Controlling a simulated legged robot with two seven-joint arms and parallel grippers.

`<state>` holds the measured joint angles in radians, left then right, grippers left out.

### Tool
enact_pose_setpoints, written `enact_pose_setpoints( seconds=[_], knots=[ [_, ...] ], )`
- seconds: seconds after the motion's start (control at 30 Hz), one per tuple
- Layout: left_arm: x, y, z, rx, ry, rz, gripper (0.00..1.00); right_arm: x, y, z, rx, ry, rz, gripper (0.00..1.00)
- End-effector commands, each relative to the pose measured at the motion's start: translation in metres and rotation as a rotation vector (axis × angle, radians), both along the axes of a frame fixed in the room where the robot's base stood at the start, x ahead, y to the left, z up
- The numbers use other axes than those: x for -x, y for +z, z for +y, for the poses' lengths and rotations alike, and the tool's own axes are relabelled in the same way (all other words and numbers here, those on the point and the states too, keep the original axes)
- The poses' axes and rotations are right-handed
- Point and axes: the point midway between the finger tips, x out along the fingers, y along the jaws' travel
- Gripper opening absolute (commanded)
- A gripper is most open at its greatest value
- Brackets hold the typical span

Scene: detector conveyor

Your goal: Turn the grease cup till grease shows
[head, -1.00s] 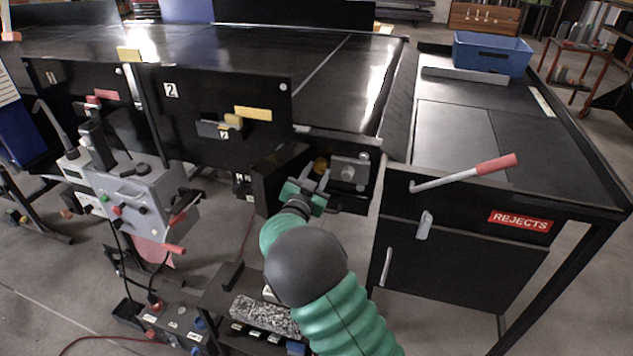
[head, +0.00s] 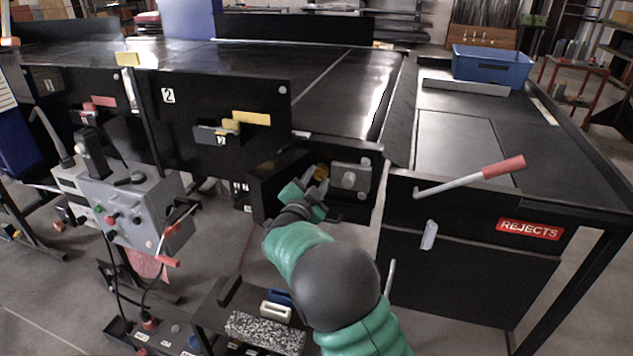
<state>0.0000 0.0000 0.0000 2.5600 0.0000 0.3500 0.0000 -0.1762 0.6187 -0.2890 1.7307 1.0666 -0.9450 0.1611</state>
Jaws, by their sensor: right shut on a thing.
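The grease cup (head: 321,171) is a small yellow-brass knob on the dark machine side, just left of a grey bearing block (head: 349,177). My right gripper (head: 318,184), on the green arm, reaches up to the cup from below and is shut on it. The fingers hide part of the cup, and I cannot make out any grease. My left gripper is not in view.
The black conveyor (head: 330,75) runs behind. A rejects bench with a red-handled lever (head: 470,178) stands at right, a blue bin (head: 492,67) on it. A grey control box (head: 130,205) stands at left. A shelf (head: 222,305) with a speckled block (head: 264,333) lies below.

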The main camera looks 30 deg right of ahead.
Motion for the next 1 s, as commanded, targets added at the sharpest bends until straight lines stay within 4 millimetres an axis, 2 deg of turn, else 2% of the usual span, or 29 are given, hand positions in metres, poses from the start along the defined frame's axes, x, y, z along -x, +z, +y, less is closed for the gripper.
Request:
enact_pose_setpoints(
  seconds=[0.17,0.2,0.37,0.73,0.87,1.0],
  knots=[
    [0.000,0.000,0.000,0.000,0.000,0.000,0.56,-0.001,-0.001,0.002,0.000,0.005,0.003,0.00],
    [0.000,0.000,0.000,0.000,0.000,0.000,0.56,-0.001,-0.001,0.002,0.000,0.005,0.003,0.37],
    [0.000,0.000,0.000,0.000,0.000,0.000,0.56,-0.001,-0.001,0.001,0.000,0.003,0.003,0.56],
    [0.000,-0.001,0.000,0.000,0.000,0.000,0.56,0.005,0.000,0.006,0.000,0.002,0.001,0.56],
    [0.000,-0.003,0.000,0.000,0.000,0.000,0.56,0.021,-0.001,0.026,-0.001,0.003,0.002,0.56],
    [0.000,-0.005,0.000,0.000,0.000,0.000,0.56,0.047,-0.001,0.058,-0.001,0.006,0.002,0.56]
  ],
)
